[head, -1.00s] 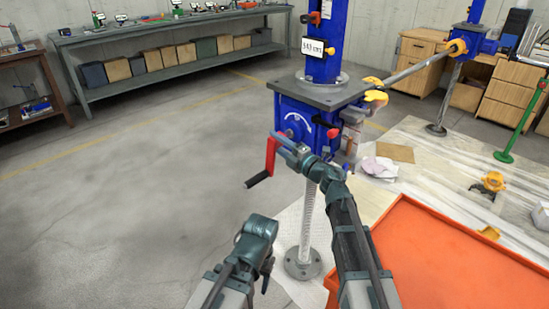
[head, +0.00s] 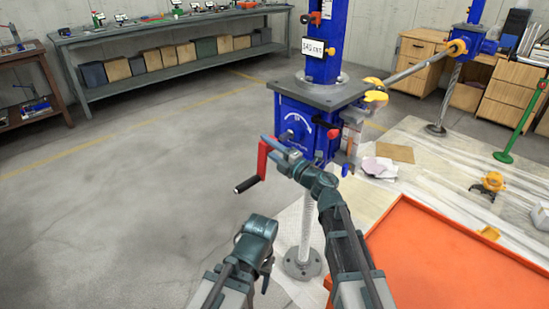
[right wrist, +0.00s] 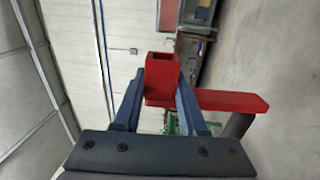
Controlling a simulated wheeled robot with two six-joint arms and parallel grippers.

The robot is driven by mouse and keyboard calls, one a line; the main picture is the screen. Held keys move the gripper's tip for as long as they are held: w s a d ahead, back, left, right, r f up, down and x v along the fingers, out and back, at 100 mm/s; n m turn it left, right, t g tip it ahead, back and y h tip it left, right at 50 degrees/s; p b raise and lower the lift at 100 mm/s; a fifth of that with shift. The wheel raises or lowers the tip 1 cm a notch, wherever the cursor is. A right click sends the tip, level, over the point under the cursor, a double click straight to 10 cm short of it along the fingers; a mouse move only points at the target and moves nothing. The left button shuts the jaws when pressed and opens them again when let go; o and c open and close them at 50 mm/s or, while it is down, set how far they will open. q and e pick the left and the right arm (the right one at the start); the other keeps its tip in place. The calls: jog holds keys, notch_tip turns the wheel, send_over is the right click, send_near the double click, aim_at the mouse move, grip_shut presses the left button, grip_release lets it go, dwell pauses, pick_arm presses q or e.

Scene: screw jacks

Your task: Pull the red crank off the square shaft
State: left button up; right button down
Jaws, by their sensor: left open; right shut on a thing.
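The red crank (head: 262,160) has a black handle (head: 247,185) and hangs at the left of the blue gearbox (head: 298,118) in the head view. My right gripper (head: 275,148) is shut on its hub end. In the right wrist view the crank (right wrist: 225,101) shows its hub between both fingers, with an open, empty square socket. The crank is apart from the gearbox. The square shaft is hard to make out against the gearbox face. My left gripper (head: 264,268) is open and empty, low in front of the jack.
The jack's threaded screw (head: 305,222) runs down to a round foot (head: 302,263). An orange table (head: 440,255) stands at the right. A bench (head: 160,35) with boxes lies far behind. The floor at the left is clear.

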dwell(0.3)
jog(key=s+a, duration=0.4)
jog(key=shift+s, duration=0.15)
dwell(0.5)
